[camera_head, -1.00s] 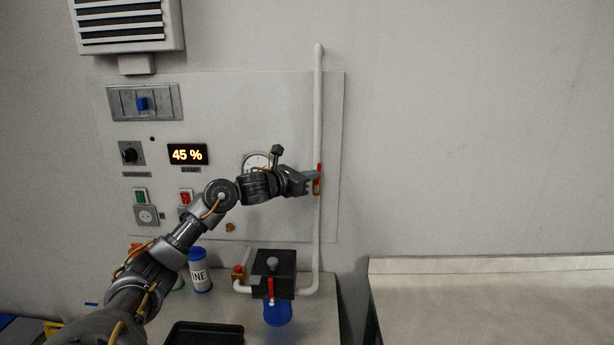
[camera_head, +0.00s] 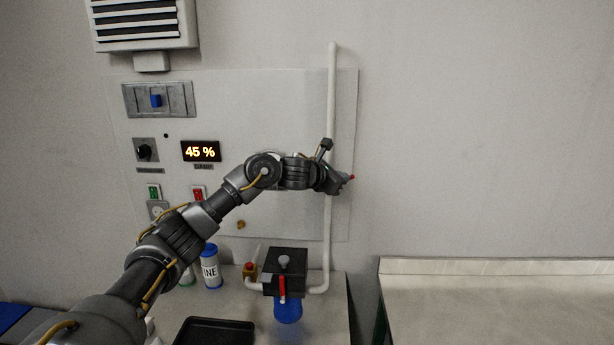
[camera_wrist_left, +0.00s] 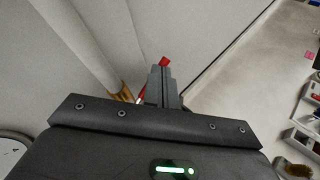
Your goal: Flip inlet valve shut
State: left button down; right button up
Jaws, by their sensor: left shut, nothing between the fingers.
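The white vertical pipe (camera_head: 331,100) carries a small valve with a red lever. My left gripper (camera_head: 344,180) is shut and empty, in front of the pipe at the valve. In the left wrist view the shut fingers (camera_wrist_left: 164,80) overlap the lever, its red tip (camera_wrist_left: 165,61) showing just past them. The brass valve body (camera_wrist_left: 123,94) is left of the fingers. Whether they touch the lever I cannot tell.
A black filter housing (camera_head: 285,262) with a blue bowl and another red lever (camera_head: 282,287) stands below on the bench. A black tray (camera_head: 214,332) and a labelled blue-and-white can (camera_head: 210,270) are nearby. The wall to the right is clear.

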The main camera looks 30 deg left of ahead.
pick_arm(q)
jog(key=shift+w+d+f+m+g+y, duration=0.3)
jog(key=shift+w+d+f+m+g, duration=0.1)
jog(key=shift+d+f, duration=0.15)
jog(key=shift+s+a+f, duration=0.1)
jog(key=shift+s+a, duration=0.05)
jog(key=shift+a, duration=0.05)
jog(key=shift+s+a+f+b, duration=0.3)
jog(key=shift+a+b, duration=0.1)
jog(key=shift+a, duration=0.1)
jog(key=shift+r, duration=0.15)
